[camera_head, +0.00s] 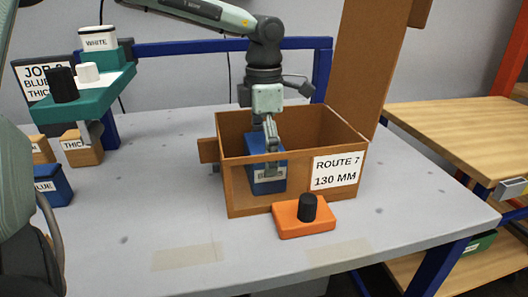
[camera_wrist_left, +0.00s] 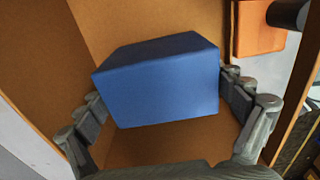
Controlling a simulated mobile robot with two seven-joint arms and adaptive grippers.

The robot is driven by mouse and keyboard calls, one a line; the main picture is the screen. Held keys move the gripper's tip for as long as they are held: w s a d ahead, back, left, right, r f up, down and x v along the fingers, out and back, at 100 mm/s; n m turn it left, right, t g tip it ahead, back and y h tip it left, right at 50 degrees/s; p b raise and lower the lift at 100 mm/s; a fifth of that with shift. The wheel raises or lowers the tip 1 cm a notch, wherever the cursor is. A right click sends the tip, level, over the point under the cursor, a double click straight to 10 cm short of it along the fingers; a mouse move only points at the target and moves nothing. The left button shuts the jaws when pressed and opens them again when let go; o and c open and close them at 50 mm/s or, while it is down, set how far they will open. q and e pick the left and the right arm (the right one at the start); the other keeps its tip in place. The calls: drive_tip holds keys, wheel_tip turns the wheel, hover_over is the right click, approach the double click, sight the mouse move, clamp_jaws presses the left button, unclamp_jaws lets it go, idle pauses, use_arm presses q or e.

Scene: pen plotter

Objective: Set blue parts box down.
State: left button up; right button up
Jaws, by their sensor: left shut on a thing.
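The blue parts box (camera_head: 270,180) with a white label is inside the open cardboard box (camera_head: 240,197) marked ROUTE 7, 130 MM. In the left wrist view the blue parts box (camera_wrist_left: 160,80) fills the middle, slightly turned, with cardboard walls and floor around it. My left gripper (camera_head: 271,158) reaches down into the carton from above. Its fingers are shut on the blue parts box, one on each side. Whether the blue box touches the carton floor cannot be told. My right gripper is not in view.
An orange block with a black knob (camera_head: 303,216) stands before the carton. A raised carton flap (camera_head: 365,60) stands behind. At left are a teal stand (camera_head: 88,95), a second blue box (camera_head: 52,187) and labelled bins. The table's front middle is clear.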

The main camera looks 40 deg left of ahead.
use_arm(q)
drive_tip(key=o, duration=0.9)
drive_tip(key=shift+o, duration=0.6)
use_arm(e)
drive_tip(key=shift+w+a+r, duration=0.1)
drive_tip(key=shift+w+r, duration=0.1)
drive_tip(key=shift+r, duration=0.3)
use_arm(q)
drive_tip(key=shift+r, duration=0.1)
drive_tip(key=shift+r+p, duration=0.15)
drive_tip(key=shift+p, duration=0.15)
wheel_tip(320, 180, up, 11)
drive_tip(key=shift+f, duration=0.1)
drive_tip(key=shift+r, duration=0.5)
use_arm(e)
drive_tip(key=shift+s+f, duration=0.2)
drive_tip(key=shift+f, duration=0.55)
